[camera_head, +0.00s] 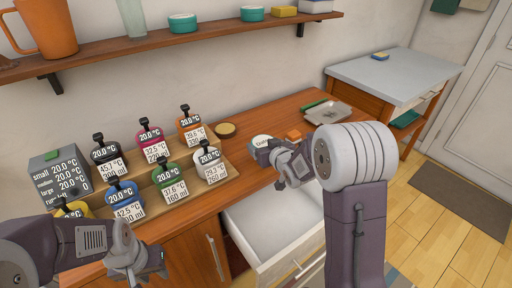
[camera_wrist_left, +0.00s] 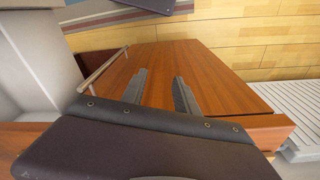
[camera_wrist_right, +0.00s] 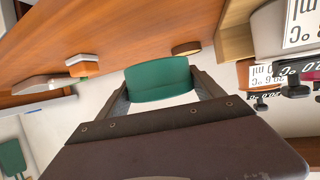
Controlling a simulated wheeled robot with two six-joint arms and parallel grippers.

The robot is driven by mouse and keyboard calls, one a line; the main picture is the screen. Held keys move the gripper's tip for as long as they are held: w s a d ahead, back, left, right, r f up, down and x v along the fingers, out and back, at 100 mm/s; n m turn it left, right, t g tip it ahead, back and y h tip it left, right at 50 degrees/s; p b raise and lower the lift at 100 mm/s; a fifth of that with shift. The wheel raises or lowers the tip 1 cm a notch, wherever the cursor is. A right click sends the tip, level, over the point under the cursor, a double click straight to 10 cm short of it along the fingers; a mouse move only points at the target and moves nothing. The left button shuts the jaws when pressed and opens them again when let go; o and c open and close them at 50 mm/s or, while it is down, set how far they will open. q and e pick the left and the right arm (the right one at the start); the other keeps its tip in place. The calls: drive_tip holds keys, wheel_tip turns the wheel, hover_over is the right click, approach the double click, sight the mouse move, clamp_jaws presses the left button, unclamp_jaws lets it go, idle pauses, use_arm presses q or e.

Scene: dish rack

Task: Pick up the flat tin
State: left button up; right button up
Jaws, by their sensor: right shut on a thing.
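The flat tin (camera_head: 261,140), round with a pale labelled top, is at the wooden counter's right part in the head view. Its teal side (camera_wrist_right: 158,80) fills the space between the fingers in the right wrist view. My right gripper (camera_head: 267,154) is shut on it, one finger on each side; the fingertips are partly hidden in the head view. I cannot tell whether the tin touches the counter. My left gripper (camera_head: 158,264) is low at the front left; its fingers (camera_wrist_left: 162,90) stand apart and empty in the left wrist view.
Several labelled bottles (camera_head: 165,176) stand in a stepped wooden rack left of the tin. A round brown disc (camera_head: 225,130), an orange block (camera_head: 293,135) and a grey tray (camera_head: 334,112) lie nearby. An open white drawer (camera_head: 265,222) juts out below. A shelf (camera_head: 130,46) hangs above.

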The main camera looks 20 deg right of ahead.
drive_tip(key=s+d+r+p, duration=0.2)
drive_tip(key=s+d+r, duration=0.25)
drive_tip(key=s, duration=0.25)
wheel_tip(320, 180, up, 13)
drive_tip(key=p, duration=1.3)
wheel_tip(320, 180, down, 13)
drive_tip(key=b, duration=1.3)
drive_tip(key=w+a+f+b, duration=0.1)
drive_tip(key=w+a+f, duration=0.1)
drive_tip(key=w, duration=0.1)
drive_tip(key=w+a+f+b, duration=0.1)
drive_tip(key=w+a+f, duration=0.1)
drive_tip(key=w, duration=0.1)
drive_tip(key=w+a+f+b, duration=0.1)
drive_tip(key=w+a+f, duration=0.1)
drive_tip(key=w, duration=0.2)
drive_tip(key=shift+w+a+f, duration=0.1)
drive_tip(key=shift+a+f, duration=0.25)
drive_tip(key=shift+f, duration=0.05)
wheel_tip(320, 180, down, 4)
drive_tip(key=shift+r+b, duration=0.15)
drive_tip(key=shift+b, duration=0.45)
